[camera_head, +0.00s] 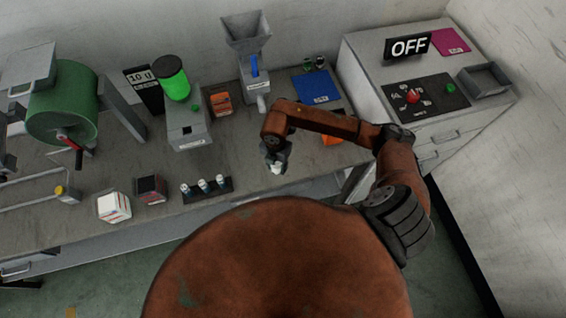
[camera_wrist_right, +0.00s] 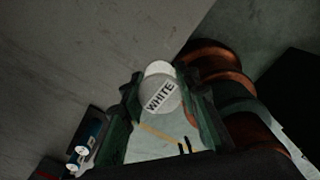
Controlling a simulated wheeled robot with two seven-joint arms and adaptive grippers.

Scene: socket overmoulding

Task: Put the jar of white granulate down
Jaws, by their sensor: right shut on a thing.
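The jar of white granulate (camera_wrist_right: 160,95) shows in the right wrist view as a round lid labelled WHITE, between the two fingers of my right gripper (camera_wrist_right: 165,105). In the head view my right gripper (camera_head: 275,158) points down near the front edge of the grey bench (camera_head: 240,180), shut on the jar (camera_head: 277,168), of which only a small white part shows. Whether the jar touches the bench I cannot tell. My left gripper is not in view.
A dark rack with several small jars (camera_head: 205,186) stands left of my right gripper. Behind stand a hopper machine (camera_head: 248,60), a blue mat (camera_head: 316,87) and an orange box (camera_head: 220,103). A control cabinet (camera_head: 440,70) reading OFF is at right.

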